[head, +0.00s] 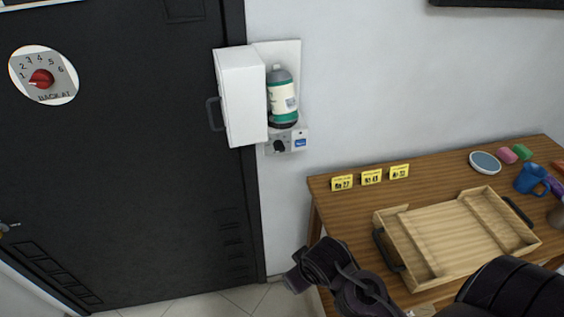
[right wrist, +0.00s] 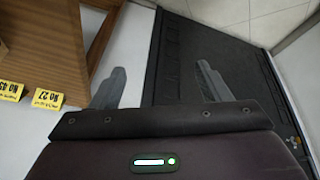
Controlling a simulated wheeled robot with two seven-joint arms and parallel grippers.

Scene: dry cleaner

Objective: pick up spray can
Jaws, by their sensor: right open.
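The spray can (head: 283,97) is green with a pale label and a grey top. It stands upright inside a small white wall cabinet (head: 241,97) whose door is swung open to the left. My right arm reaches in from the bottom right of the head view, low and in front of the table, well below and apart from the can. In the right wrist view my right gripper (right wrist: 160,84) is open, with nothing between its fingers. The can does not show in the right wrist view. My left gripper is not in view.
A wooden table (head: 345,213) stands at right with a wooden tray (head: 462,240), yellow number tags (head: 371,177), a blue mug (head: 531,179) and a round dish (head: 485,162). A black door (head: 120,160) fills the left. A switch plate (head: 288,142) sits under the cabinet.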

